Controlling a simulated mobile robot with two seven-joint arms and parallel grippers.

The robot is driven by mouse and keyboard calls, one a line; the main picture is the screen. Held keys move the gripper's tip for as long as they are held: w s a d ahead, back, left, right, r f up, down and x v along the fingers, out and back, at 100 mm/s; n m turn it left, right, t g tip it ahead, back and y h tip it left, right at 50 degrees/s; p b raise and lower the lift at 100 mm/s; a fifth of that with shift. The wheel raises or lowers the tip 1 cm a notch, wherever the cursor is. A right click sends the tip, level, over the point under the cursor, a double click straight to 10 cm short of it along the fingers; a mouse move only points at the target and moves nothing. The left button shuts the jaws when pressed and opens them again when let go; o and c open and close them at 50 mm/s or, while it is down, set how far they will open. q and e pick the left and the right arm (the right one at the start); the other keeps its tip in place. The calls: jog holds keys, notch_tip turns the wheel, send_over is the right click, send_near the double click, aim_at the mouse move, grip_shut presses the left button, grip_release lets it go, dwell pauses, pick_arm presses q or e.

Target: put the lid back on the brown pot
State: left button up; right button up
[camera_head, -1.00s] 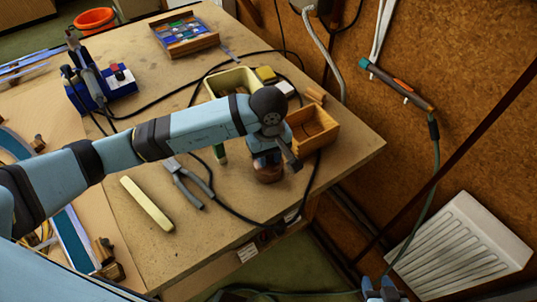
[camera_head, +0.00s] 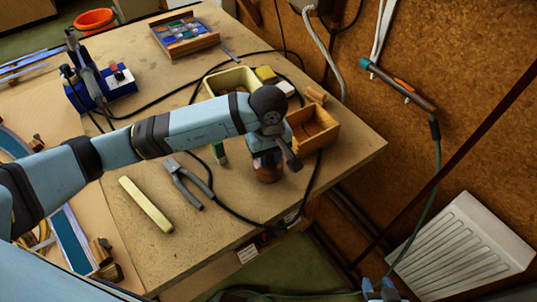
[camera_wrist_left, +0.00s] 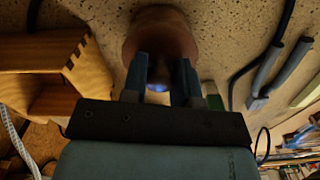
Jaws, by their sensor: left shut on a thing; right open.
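The brown pot (camera_head: 268,174) stands near the right front part of the workbench, mostly hidden under my left gripper (camera_head: 268,157). In the left wrist view my left gripper (camera_wrist_left: 162,78) is shut on the lid's knob (camera_wrist_left: 158,86), between its two fingers. Round brown surfaces of the pot and lid (camera_wrist_left: 150,28) lie just beyond the fingertips. I cannot tell whether the lid is fully seated on the rim. My right gripper (camera_head: 381,288) is open and empty, low at the bottom edge, off the bench.
A wooden box (camera_head: 313,128) stands close to the right of the pot, and a cream tub (camera_head: 232,80) behind it. Pliers (camera_head: 184,184), a pale yellow bar (camera_head: 146,204) and a black cable lie to the left. A white radiator (camera_head: 462,245) is at the right.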

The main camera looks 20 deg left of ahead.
pick_arm(q)
jog(key=o, duration=1.5)
jog(key=shift+r+p, duration=1.25)
jog(key=shift+r, duration=2.3)
grip_shut()
